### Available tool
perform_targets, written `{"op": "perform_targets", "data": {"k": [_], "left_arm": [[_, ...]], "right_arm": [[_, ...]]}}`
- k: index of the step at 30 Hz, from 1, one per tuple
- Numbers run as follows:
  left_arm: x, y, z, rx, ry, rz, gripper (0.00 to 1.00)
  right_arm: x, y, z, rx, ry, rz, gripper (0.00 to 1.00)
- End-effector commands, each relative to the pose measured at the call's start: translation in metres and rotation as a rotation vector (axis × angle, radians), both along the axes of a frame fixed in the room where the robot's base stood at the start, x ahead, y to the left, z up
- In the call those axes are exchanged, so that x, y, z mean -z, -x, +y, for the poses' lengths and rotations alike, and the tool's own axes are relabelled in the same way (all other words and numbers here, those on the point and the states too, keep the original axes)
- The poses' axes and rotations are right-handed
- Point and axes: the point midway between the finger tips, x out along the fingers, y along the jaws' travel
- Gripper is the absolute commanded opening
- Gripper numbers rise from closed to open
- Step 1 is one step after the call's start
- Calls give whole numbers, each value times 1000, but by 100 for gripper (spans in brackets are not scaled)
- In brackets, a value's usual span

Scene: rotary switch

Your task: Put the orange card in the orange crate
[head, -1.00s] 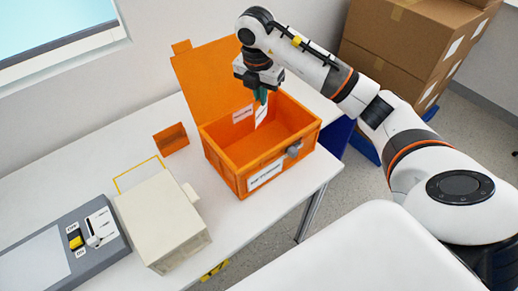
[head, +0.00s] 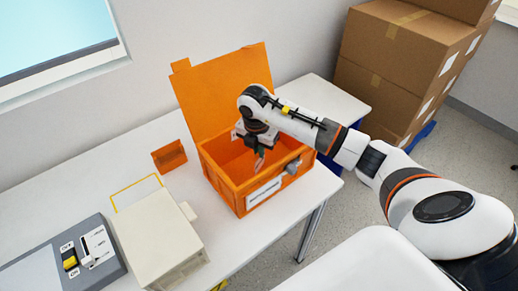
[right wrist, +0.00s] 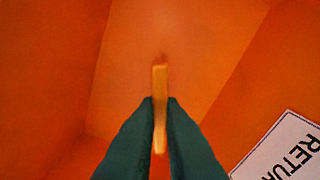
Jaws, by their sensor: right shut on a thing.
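The orange crate (head: 222,183) stands on the white table with its lid (head: 222,90) open against the back. My right gripper (head: 258,160) points down into the crate's opening. In the right wrist view its dark green fingers (right wrist: 160,103) are shut on a thin orange card, seen edge-on (right wrist: 160,85). The orange crate walls (right wrist: 55,80) surround it. Whether the card touches the crate floor I cannot tell. My left gripper is not in view.
A small orange holder (head: 169,157) stands left of the crate. A beige box (head: 158,235) and a grey switch panel (head: 60,262) are further left. Cardboard boxes (head: 400,60) are stacked behind the table's right end.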

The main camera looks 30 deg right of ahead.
Motion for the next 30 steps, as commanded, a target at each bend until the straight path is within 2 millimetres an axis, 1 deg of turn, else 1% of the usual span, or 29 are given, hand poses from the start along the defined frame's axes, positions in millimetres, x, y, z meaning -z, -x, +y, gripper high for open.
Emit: {"op": "perform_targets", "data": {"k": [1,8,11,12,14,15,24,27,30], "left_arm": [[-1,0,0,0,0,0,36],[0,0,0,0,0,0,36],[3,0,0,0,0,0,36],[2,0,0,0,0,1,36],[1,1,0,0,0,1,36],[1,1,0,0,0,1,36],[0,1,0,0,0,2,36],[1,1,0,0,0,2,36],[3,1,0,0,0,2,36]], "right_arm": [[4,0,0,0,1,2,0],[5,0,0,0,0,-1,0],[8,0,0,0,0,-1,0],[7,0,0,0,0,-1,13],[7,0,0,0,0,-1,23],[7,0,0,0,0,-1,29],[5,0,0,0,0,-1,30],[-1,0,0,0,1,-3,30],[-17,0,2,-1,1,-6,30]]}}
